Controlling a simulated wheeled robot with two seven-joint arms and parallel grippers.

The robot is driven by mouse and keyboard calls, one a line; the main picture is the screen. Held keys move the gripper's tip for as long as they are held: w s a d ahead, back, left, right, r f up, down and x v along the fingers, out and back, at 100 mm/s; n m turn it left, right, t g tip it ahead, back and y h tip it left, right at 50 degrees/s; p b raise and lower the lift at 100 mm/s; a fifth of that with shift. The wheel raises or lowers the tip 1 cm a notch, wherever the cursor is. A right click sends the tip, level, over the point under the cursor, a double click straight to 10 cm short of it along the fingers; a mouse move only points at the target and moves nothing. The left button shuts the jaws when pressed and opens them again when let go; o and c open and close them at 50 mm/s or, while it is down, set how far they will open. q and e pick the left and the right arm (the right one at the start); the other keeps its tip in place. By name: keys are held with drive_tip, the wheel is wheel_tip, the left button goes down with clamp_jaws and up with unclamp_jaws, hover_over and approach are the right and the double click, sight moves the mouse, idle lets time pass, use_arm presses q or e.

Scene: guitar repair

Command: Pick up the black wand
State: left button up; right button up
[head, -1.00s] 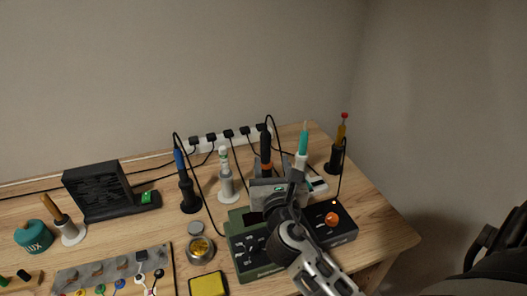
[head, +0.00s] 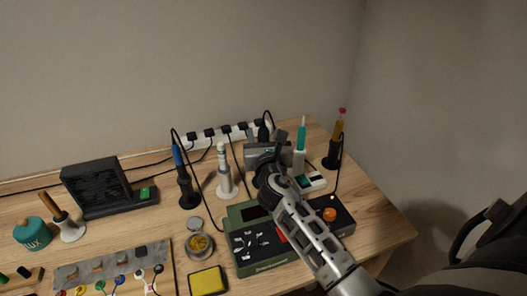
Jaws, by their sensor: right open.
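The black wand (head: 263,132) stands upright at the back of the wooden bench, and only its dark upper part shows. Its lower part and stand are hidden behind my right gripper. A black cord loops from its top. My right gripper (head: 266,136) is open, with one finger seen on each side of the wand's top. I cannot tell from this view whether the fingers touch it. My left gripper is not in view.
A white wand (head: 221,157) and a blue-tipped wand (head: 178,158) stand to the left, a teal-topped one (head: 301,138) and an amber one (head: 338,131) to the right. A power strip (head: 203,139) lies behind; a green station (head: 242,213) sits in front.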

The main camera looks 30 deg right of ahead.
clamp_jaws()
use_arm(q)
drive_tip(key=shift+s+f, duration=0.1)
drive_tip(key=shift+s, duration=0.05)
use_arm(e)
drive_tip(key=shift+r, duration=0.1)
